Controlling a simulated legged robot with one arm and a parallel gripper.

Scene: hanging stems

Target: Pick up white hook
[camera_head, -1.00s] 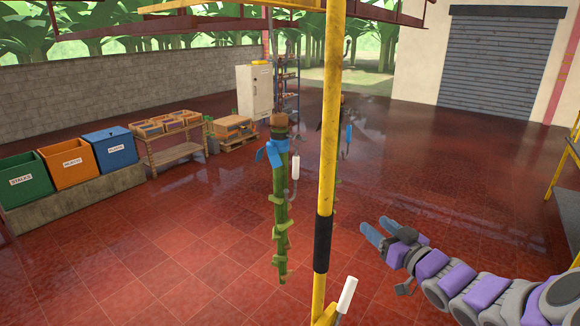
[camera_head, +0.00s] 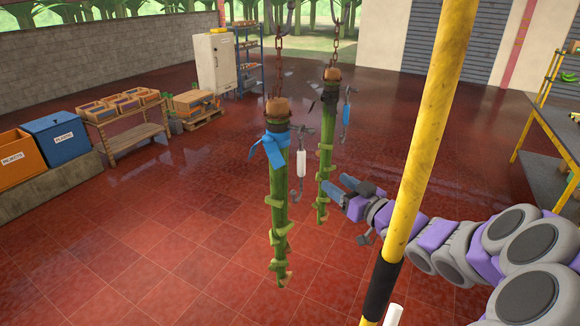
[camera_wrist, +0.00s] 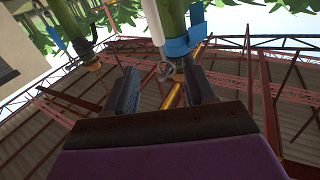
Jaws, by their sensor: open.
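A white-handled hook (camera_head: 301,163) hangs upright beside the near green stem (camera_head: 279,200), just right of its blue ribbon (camera_head: 268,149). In the wrist view, a white handle (camera_wrist: 154,22) shows at the top, with a grey hook end (camera_wrist: 165,71) below it and blue material (camera_wrist: 182,46) beside it. My gripper (camera_head: 345,187) is open and empty, to the right of and a little lower than the white handle in the head view. In the wrist view, its two fingers (camera_wrist: 163,75) stand apart on either side of the grey hook end; contact cannot be told.
A second hanging stem (camera_head: 325,150) with a blue-handled hook (camera_head: 346,114) is behind. A yellow pole (camera_head: 425,140) crosses in front of my arm, with another white handle (camera_head: 393,315) at its foot. A workbench (camera_head: 550,150) stands right. Open red floor lies left.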

